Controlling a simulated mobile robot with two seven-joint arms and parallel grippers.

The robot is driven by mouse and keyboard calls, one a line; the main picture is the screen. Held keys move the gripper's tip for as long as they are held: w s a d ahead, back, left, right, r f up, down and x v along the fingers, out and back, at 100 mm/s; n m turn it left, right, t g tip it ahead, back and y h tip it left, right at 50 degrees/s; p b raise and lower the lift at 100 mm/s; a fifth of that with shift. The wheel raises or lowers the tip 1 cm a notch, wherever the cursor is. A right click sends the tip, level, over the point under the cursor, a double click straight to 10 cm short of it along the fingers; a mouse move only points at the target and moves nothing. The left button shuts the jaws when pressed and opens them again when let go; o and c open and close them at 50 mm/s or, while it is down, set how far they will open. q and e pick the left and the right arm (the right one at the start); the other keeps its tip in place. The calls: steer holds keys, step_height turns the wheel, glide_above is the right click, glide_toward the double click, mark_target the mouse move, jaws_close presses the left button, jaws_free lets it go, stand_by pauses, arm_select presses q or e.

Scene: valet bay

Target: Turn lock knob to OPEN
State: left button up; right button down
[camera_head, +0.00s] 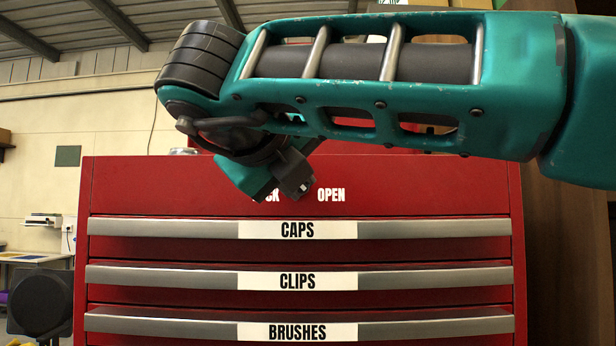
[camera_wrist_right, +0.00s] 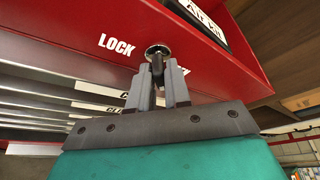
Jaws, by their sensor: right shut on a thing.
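The red tool cabinet (camera_head: 420,185) stands ahead, with the words LOCK and OPEN on its top front panel. The lock knob (camera_wrist_right: 157,51) shows in the right wrist view as a round silver base with a dark grip, right of the word LOCK. My right gripper (camera_wrist_right: 160,78) is shut on the knob's dark grip, one finger on each side. The word OPEN is mostly hidden there behind a finger. In the head view my right gripper (camera_head: 288,180) covers the knob and part of LOCK. My left gripper is not in view.
Below the panel are drawers labelled CAPS (camera_head: 297,230), CLIPS (camera_head: 297,282) and BRUSHES (camera_head: 297,332), all flush with the cabinet front. A wooden panel (camera_head: 560,260) stands close at the cabinet's right. A low table (camera_head: 35,258) is far left.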

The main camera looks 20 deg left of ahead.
stand_by(0.4)
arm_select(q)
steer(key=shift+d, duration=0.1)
arm_select(e)
steer(key=c, duration=1.2)
jaws_free()
steer(key=shift+o, duration=0.2)
steer(key=shift+s, duration=0.1)
